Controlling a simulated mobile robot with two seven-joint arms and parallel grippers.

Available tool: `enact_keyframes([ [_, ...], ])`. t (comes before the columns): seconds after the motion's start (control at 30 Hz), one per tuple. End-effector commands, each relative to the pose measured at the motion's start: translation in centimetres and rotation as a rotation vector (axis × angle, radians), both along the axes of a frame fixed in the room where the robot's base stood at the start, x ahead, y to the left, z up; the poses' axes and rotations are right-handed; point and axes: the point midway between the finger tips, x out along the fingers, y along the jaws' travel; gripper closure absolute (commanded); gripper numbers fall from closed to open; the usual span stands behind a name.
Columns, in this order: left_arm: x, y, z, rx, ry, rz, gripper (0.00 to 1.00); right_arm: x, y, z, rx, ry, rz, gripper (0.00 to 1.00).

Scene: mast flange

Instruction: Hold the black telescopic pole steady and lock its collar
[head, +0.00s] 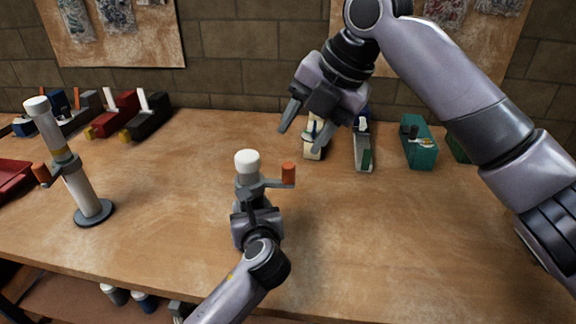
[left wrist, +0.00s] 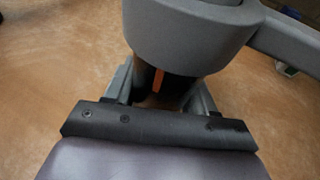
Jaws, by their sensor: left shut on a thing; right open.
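The black telescopic pole stands near the middle of the bench, mostly hidden behind my left gripper in the head view. Its white cap (head: 247,162) shows on top, above a grey collar (head: 250,185) whose lever ends in an orange knob (head: 288,173) pointing right. In the left wrist view the grey collar (left wrist: 190,35) sits just above the dark pole (left wrist: 155,85), which bears an orange mark. My left gripper (head: 252,208) is shut on the pole below the collar. My right gripper (head: 302,128) is open and empty, above and to the right of the knob, apart from it.
A second, white pole (head: 77,180) with an orange knob stands tilted-looking on a round dark base at left. Red and black tools (head: 125,115) line the back left. A teal block (head: 419,145) and other items stand at the back right. Bench (head: 400,230) in front right is clear.

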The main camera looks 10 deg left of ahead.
Motion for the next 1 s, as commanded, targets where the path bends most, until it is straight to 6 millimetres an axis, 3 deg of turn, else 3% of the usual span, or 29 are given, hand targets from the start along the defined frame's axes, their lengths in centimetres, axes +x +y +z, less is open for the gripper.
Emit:
enact_keyframes([
  [0.3, 0.0, 0.0, -0.1, 0.001, 0.001, 0.001, 0.96, -0.8, 1.0, 0.9, -0.302, -0.311, 0.441, 0.49],
  [0.57, 0.0, 0.0, -0.1, 0.001, 0.001, 0.001, 0.96, -0.8, 1.1, 0.7, -0.392, -0.379, 0.566, 0.49],
  [0.73, 0.0, 0.0, -0.1, 0.001, 0.001, 0.001, 0.96, 0.0, 1.5, -1.5, -0.393, -0.378, 0.569, 0.49],
  [1.0, 0.0, 0.0, -0.1, 0.001, 0.001, 0.001, 0.96, 1.8, 2.5, -6.5, -0.393, -0.377, 0.567, 0.49],
])
